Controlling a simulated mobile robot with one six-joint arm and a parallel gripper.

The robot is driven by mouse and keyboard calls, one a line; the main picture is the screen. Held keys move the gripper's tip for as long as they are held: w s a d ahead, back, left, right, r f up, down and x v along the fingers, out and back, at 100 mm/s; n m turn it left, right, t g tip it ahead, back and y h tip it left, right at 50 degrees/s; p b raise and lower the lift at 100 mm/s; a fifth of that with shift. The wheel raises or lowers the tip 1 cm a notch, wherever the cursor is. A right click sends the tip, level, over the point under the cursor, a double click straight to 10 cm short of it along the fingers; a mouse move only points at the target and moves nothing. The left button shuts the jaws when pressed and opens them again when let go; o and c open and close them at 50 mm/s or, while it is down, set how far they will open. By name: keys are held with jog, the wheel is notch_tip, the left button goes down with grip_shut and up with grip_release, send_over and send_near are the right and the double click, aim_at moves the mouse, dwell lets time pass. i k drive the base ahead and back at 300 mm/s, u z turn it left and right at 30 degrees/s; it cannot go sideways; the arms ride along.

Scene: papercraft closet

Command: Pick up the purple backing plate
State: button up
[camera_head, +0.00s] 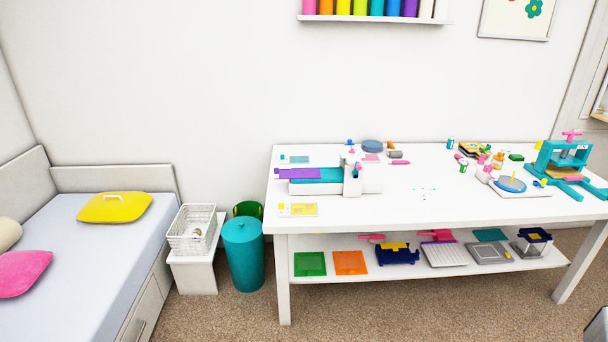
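A flat purple plate (298,173) is on the left part of the white table, at the left side of a white and teal machine (353,175). The plate lies level at the machine, above or on a teal slab (318,187), and its left end sticks out to the left. I cannot tell whether its right end is inside the machine. My gripper is not in view.
The white table (400,208) has a clear front middle, apart from tiny scattered bits. A teal press (562,162) and a blue round-topped device (511,185) stand at the right. A teal bin (243,255) stands left of the table. The lower shelf (420,268) holds several items.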

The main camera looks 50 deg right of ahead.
aim_at(304, 173)
jog(key=u, duration=1.2)
jog(key=k, duration=0.1)
jog(key=z, duration=2.75)
jog(key=i, duration=0.6)
jog(key=z, duration=0.1)
jog(key=k, duration=0.6)
jog(key=u, duration=0.1)
